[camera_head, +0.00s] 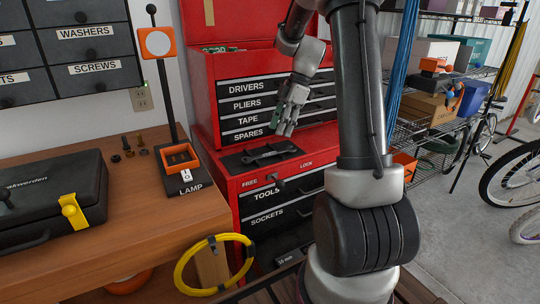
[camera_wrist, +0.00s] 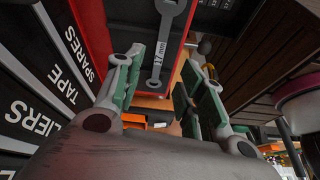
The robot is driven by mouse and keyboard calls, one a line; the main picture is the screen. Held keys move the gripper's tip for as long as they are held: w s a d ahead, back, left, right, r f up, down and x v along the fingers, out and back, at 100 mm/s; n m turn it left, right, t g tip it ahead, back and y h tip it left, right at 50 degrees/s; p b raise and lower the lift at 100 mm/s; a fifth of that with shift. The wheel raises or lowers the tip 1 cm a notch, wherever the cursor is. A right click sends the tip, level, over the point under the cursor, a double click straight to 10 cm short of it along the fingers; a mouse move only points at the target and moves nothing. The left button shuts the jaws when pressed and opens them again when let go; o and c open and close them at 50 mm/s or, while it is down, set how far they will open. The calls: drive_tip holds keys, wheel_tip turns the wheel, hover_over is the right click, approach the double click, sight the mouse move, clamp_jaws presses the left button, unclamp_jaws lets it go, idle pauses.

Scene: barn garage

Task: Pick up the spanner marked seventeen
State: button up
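The grey spanner (camera_head: 270,153) lies on a black mat on top of the red tool chest, in front of the drawers. In the wrist view the spanner (camera_wrist: 163,45) reads "17 mm" on its shank, with a ring at the lower end; its other end is cut off by the top edge. My gripper (camera_head: 285,131) hangs above and to the right of the spanner in the head view, pointing down. In the wrist view my gripper (camera_wrist: 163,60) has its green-padded fingers spread, with the spanner showing in the gap between them. Nothing is held.
The upper red chest (camera_head: 205,100) with labelled drawers stands just behind the spanner. Left is a wooden bench (camera_head: 130,200) with a black case (camera_head: 50,205), a lamp and loose bolts. A yellow hose ring (camera_head: 182,278) hangs at its edge. Shelves and bicycles are at right.

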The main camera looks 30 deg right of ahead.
sight(270, 153)
drive_tip(key=shift+n, duration=0.5)
drive_tip(key=shift+a+f, duration=0.1)
drive_tip(key=shift+f, duration=0.1)
drive_tip(key=x, duration=0.7)
drive_tip(key=shift+a+f, duration=0.15)
drive_tip(key=shift+f, duration=0.05)
clamp_jaws()
